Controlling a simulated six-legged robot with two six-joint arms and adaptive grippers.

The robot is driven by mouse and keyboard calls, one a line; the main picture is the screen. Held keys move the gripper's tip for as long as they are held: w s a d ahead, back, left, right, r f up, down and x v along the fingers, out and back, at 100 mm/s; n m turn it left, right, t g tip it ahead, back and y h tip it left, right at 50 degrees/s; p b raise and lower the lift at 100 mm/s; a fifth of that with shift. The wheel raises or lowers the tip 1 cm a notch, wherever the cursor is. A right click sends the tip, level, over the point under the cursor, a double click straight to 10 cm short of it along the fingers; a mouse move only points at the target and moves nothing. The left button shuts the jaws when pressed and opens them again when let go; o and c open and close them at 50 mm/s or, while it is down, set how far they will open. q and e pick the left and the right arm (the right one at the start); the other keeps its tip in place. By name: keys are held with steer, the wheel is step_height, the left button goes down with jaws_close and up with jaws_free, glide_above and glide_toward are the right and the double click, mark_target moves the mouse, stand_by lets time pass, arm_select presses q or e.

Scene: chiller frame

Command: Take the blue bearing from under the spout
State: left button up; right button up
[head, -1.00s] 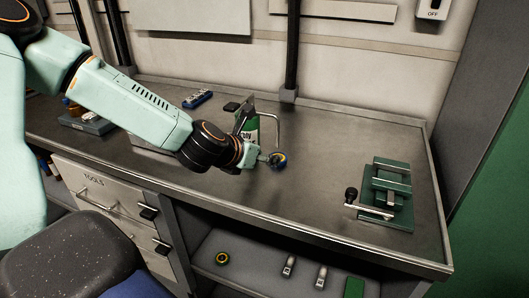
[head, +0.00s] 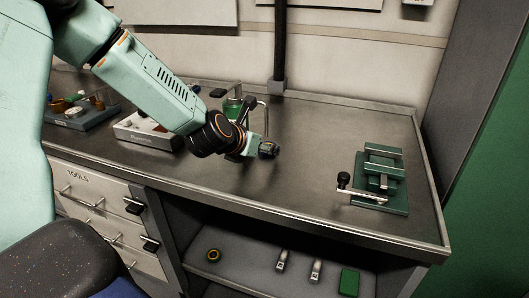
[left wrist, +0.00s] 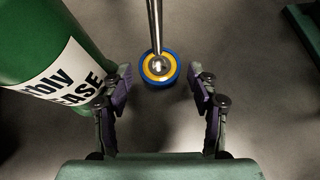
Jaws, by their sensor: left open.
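The blue bearing (left wrist: 168,80) shows in the left wrist view as a blue ring with a yellow band and metal centre. It lies below the end of the metal spout (left wrist: 154,25). My left gripper (left wrist: 160,74) is open, with one finger on each side of the bearing; a gap shows on both sides. The green grease dispenser (left wrist: 30,45) stands to the left. In the head view my left gripper (head: 268,149) is in front of the dispenser (head: 232,106) and the spout (head: 264,100), and mostly hides the bearing. My right gripper is not in view.
A green fixture with a crank handle (head: 380,180) stands at the right of the bench. A grey box (head: 145,136) and a parts tray (head: 78,115) are at the left. A yellow-and-black ring (head: 213,255) lies on the lower shelf. Bench between gripper and fixture is clear.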

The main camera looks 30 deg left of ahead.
arm_select(q)
steer(key=shift+b+x, duration=0.3)
steer(key=shift+x, duration=0.55)
steer(key=shift+w, duration=0.1)
steer(key=shift+c, duration=0.2)
steer(key=c, duration=1)
steer(key=shift+o, duration=0.2)
